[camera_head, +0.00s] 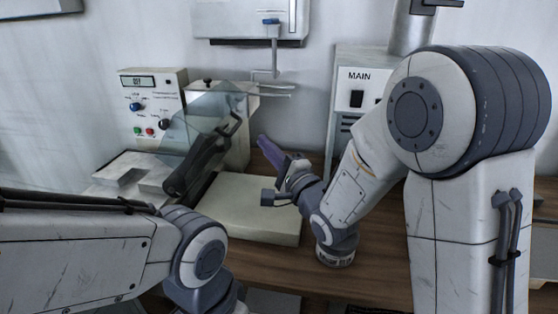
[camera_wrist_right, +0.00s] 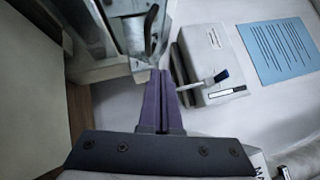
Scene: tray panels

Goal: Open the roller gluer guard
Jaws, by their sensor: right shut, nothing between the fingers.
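The roller gluer (camera_head: 240,205) stands on the bench at left centre with a cream base. Its clear guard (camera_head: 190,118) is a see-through panel slanting over the dark roller (camera_head: 205,160); a dark curved handle (camera_head: 236,126) is at its right side. The handle also shows in the right wrist view (camera_wrist_right: 152,30), just beyond the fingertips. My right gripper (camera_head: 264,142) has purple fingers, shut and empty, to the right of the handle with a gap in the head view. The fingers also show in the right wrist view (camera_wrist_right: 160,75). My left gripper is out of frame.
A control box (camera_head: 152,105) with a display, knobs and coloured buttons stands behind the gluer. A white cabinet (camera_head: 362,75) marked MAIN stands behind my right arm. Some wooden bench (camera_head: 285,262) is bare in front.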

